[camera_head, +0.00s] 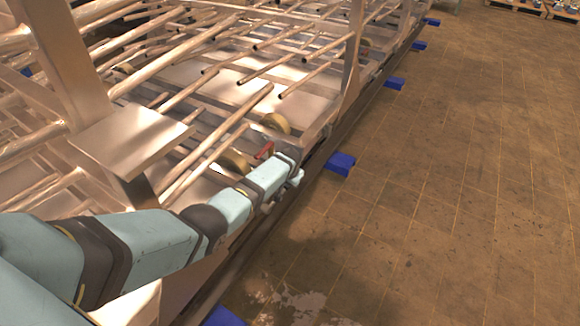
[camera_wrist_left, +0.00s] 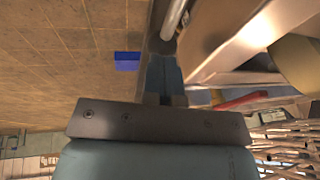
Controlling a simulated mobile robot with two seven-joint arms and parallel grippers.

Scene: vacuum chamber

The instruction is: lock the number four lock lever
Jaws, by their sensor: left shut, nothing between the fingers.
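A small red lever (camera_head: 264,151) sits on the frame's lower edge, between two brass-coloured wheels. A red bar, which looks like the same lever, shows in the left wrist view (camera_wrist_left: 241,102) to the right of the fingers. No number is readable on it. My left gripper (camera_head: 297,177) is at the end of the arm reaching along the frame, just right of and below the red lever in the head view. Its fingers (camera_wrist_left: 164,75) are shut and empty, close to a grey rod and bracket. Part of the lever area is hidden by my wrist. My right gripper is not in view.
Brass wheels (camera_head: 275,122) sit along the frame rail. Metal tubes (camera_head: 240,110) and an upright post (camera_head: 352,60) crowd the left and top. Blue blocks (camera_head: 340,163) stand along the rail's floor edge. The tiled floor (camera_head: 470,180) on the right is clear.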

